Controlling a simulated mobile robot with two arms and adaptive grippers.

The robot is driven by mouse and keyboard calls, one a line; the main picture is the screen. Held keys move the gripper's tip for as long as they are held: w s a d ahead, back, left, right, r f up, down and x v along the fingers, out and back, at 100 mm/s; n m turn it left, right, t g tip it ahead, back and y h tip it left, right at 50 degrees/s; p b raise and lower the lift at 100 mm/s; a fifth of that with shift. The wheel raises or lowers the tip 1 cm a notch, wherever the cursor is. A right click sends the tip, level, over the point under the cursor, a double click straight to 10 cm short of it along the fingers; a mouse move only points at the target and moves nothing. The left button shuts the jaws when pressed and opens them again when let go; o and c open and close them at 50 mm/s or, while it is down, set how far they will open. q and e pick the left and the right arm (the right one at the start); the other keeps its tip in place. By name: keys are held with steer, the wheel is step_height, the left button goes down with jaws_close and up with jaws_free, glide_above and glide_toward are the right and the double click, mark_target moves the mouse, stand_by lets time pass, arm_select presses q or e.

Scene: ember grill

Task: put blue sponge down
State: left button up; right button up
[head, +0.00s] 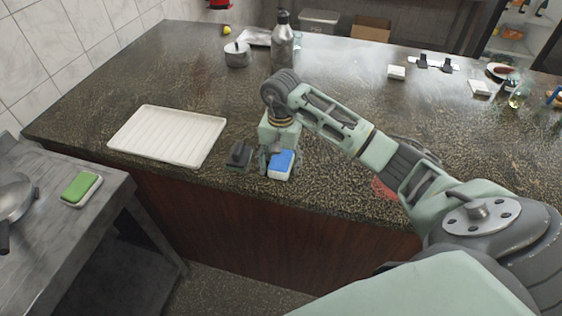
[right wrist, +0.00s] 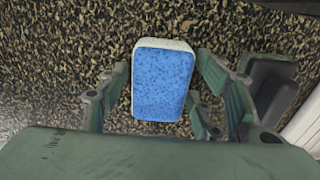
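The blue sponge (head: 281,163), with a whitish side, is at the front edge of the dark speckled counter (head: 240,190). In the right wrist view the blue sponge (right wrist: 163,84) fills the space between the fingers, its blue face toward the camera. My right gripper (head: 279,168) points down, and its fingers close in on both sides of the sponge, seeming to touch it. The fingers (right wrist: 163,75) also show in the right wrist view. Whether the sponge's underside touches the counter is hidden. My left gripper is not in view.
A dark block (head: 239,153) stands just left of the gripper. A white tray (head: 168,136) lies further left. A green sponge (head: 81,188) is on the lower metal table. A metal bottle (head: 282,42) and small pot (head: 237,54) stand behind. A red item (head: 383,189) is partly hidden by my arm.

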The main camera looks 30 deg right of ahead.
mark_target(281, 159)
steer(key=shift+r, duration=0.1)
steer(key=shift+r, duration=0.2)
step_height(281, 159, up, 7)
steer(key=shift+w+f+b, duration=0.1)
steer(key=shift+f+b, duration=0.05)
steer(key=shift+b, duration=1.1)
step_height(281, 159, up, 5)
steer(key=shift+r, duration=0.1)
